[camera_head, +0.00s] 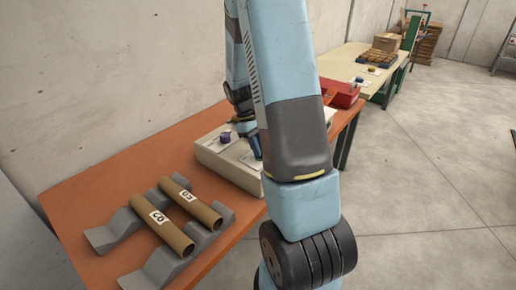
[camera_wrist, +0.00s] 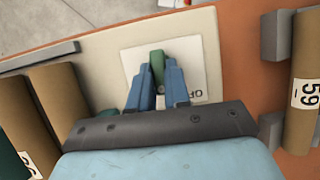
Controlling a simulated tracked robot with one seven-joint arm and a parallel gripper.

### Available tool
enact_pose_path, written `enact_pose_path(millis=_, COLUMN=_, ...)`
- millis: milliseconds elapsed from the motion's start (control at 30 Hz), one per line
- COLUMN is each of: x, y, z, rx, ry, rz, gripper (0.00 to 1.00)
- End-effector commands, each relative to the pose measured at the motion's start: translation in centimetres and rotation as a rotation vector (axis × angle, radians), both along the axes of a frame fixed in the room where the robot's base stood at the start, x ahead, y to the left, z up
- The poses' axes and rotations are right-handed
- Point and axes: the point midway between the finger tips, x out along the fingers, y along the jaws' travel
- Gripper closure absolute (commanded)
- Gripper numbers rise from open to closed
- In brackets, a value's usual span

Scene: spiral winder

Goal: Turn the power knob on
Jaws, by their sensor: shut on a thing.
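A green knob (camera_wrist: 157,66) stands on a white label plate (camera_wrist: 188,52) in the wrist view. Part of a printed word shows on the plate, seemingly "OFF", partly covered by a finger. My gripper (camera_wrist: 160,78) has its two blue fingers closed on the knob, one on each side. In the head view my gripper (camera_head: 252,146) is over the cream control box (camera_head: 222,172), largely hidden by my arm. A purple knob (camera_head: 224,138) sits on the same box, left of my gripper. The way the green knob points is hard to tell.
The box stands on an orange table (camera_head: 95,185). Labelled cardboard tubes (camera_head: 162,228) lie on grey notched holders (camera_head: 112,230) in front left. A red bin (camera_head: 343,94) is beyond the box.

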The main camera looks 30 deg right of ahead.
Motion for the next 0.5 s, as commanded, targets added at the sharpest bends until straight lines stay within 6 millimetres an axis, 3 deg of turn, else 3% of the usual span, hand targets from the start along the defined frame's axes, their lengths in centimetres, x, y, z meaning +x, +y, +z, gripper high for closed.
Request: enact_pose_path(millis=500, x=0.22, y=-0.42, z=0.08, rx=-0.002, ry=-0.005, rz=-0.461, gripper=1.0)
